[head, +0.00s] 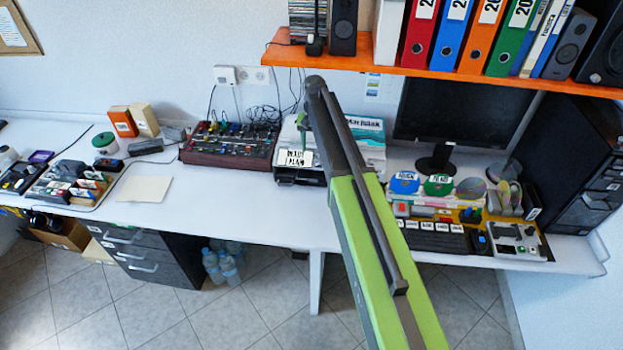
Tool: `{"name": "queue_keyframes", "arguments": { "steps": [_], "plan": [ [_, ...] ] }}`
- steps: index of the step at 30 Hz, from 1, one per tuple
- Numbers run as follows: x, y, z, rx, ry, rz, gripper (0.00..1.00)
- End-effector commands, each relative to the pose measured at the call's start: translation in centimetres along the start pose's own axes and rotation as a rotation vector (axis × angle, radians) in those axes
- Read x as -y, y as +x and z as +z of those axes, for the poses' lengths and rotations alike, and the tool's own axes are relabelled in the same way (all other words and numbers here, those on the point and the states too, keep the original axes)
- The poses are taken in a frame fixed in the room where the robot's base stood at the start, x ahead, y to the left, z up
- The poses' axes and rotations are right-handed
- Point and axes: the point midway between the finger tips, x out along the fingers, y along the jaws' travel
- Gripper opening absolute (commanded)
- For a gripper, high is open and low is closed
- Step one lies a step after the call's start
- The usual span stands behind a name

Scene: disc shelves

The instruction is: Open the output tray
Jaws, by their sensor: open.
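A white printer-like device (373,139) stands on the desk against the wall, partly hidden behind my arm. A white label with black print (295,158) is on its front left. Below the label is a dark slot or tray front (287,176); I cannot tell whether any tray is pulled out. My green and dark arm reaches up from the lower right across the middle of the head view and covers part of the device. A small green piece shows in front of the device beside the arm. I cannot make out my gripper's fingers.
A mixer-like box with cables (228,146) stands left of the device. A monitor (456,108), discs and a keyboard (433,237) are to the right. An orange shelf (390,68) with binders hangs above. The desk front (235,195) is clear left of my arm.

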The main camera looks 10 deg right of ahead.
Motion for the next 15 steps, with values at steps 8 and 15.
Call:
{"name": "queue_keyframes", "arguments": {
  "steps": [8,15],
  "plan": [
    [0.4,6.5,0.1,0.000,-0.004,0.000,0.55],
    [0.5,11.5,0.2,0.000,-0.006,0.000,0.55]
  ]
}}
